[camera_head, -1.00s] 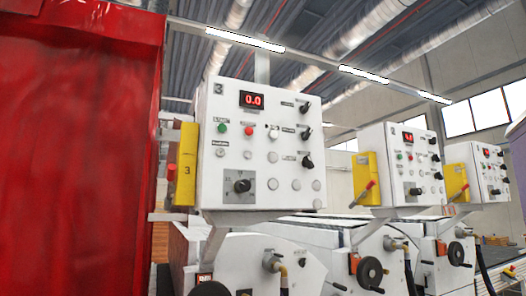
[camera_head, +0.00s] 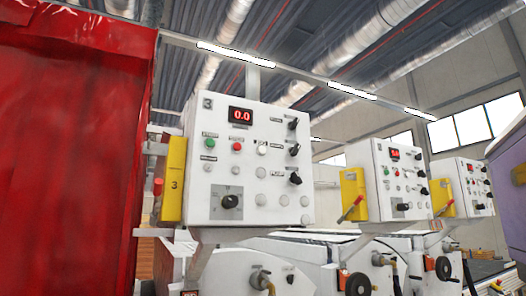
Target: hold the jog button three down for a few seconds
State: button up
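Control panel three (camera_head: 222,215), a white box marked 3, stands left of centre in the head view. Its red display (camera_head: 240,115) reads 0.0. Below it are a green button (camera_head: 210,144), a red button (camera_head: 237,146) and a white button (camera_head: 262,150) in a row. The small labels are too blurred to read, so I cannot tell for sure which is the jog button. Several grey round buttons, three black knobs on the right side and a larger black knob (camera_head: 230,201) are also on the panel. My gripper is not in view; nothing covers the panel face.
A large red sheet-like surface (camera_head: 70,130) fills the left. Similar panels (camera_head: 385,180) (camera_head: 465,190) stand farther right. White machine bodies with a handwheel (camera_head: 358,284) are below.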

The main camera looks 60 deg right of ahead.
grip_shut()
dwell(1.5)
